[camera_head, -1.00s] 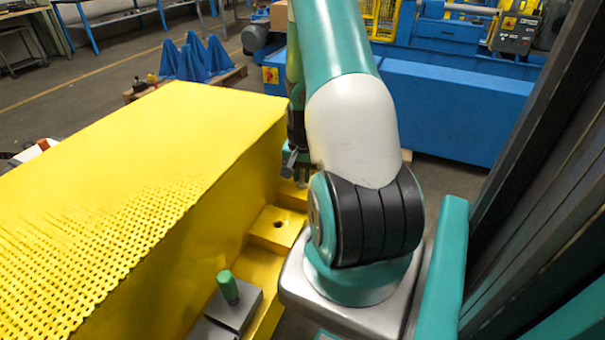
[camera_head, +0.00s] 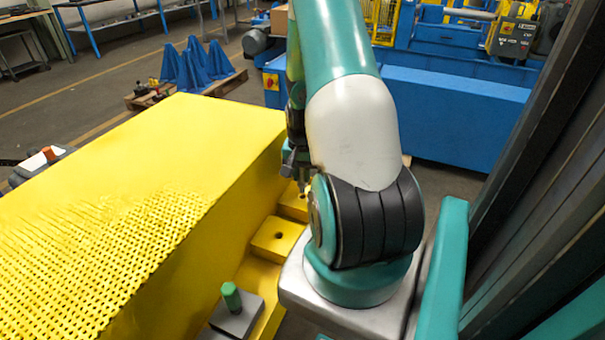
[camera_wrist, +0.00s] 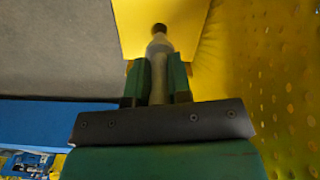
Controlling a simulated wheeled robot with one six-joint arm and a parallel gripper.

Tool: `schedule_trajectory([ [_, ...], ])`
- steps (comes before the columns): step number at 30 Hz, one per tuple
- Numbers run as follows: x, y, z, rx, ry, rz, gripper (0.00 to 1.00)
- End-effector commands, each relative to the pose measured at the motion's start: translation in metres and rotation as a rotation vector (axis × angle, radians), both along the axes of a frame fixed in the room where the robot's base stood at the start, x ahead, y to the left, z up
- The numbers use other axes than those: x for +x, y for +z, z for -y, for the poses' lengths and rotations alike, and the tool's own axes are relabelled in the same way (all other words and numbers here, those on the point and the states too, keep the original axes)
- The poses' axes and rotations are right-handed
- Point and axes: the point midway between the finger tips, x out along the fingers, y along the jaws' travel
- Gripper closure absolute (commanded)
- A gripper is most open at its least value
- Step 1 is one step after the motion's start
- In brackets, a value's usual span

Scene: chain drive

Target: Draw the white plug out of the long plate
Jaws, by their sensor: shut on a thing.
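My gripper (camera_wrist: 157,85) is shut on the pale plug (camera_wrist: 158,50), with one green finger on each side of it in the wrist view. The plug's narrow end points at a dark round hole (camera_wrist: 159,27) in a yellow plate (camera_wrist: 135,20). The hole shows just past the plug's end, and I cannot tell how large the gap is. In the head view my gripper (camera_head: 299,178) is partly behind my arm, over the far yellow block (camera_head: 293,205) beside the big yellow box.
The big yellow box (camera_head: 190,135), partly perforated, stands close on the left. A nearer yellow block (camera_head: 275,238) has an empty hole. A green plug (camera_head: 231,296) stands in a grey block (camera_head: 240,318). A blue machine (camera_head: 450,105) is behind.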

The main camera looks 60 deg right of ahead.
Motion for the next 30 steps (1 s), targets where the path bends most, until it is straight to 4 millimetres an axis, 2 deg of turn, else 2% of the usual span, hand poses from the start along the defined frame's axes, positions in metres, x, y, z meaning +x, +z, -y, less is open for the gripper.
schedule_trajectory([
  [24, 0.000, 0.045, 0.000, 0.000, 0.000, 0.000, 1.00],
  [30, 0.000, 0.046, 0.000, 0.001, 0.000, 0.000, 1.00],
])
